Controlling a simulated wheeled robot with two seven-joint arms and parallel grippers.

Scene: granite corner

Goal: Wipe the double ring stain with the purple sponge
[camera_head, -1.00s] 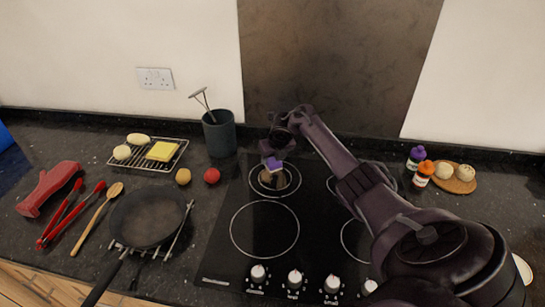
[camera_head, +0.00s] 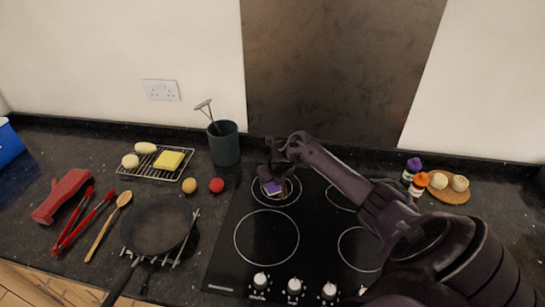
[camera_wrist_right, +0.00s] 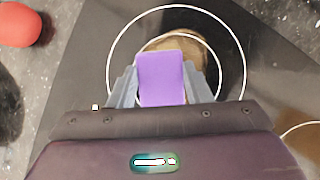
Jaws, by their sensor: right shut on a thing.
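The purple sponge (camera_wrist_right: 161,79) is between the fingers of my right gripper (camera_wrist_right: 163,85), which is shut on it. In the head view the sponge (camera_head: 272,188) shows below my right gripper (camera_head: 272,180), over the back left hob ring. A brown stain (camera_wrist_right: 190,47) lies inside that ring, partly hidden by the sponge and fingers; its double ring shape cannot be made out. Whether the sponge touches the hob cannot be told. My left gripper is not in view.
The black hob (camera_head: 225,262) has knobs along its front. A red ball (camera_head: 216,185) and a yellowish ball (camera_head: 189,185) lie left of it. A dark utensil pot (camera_head: 224,145) stands behind them. A pan (camera_head: 157,227) sits further left.

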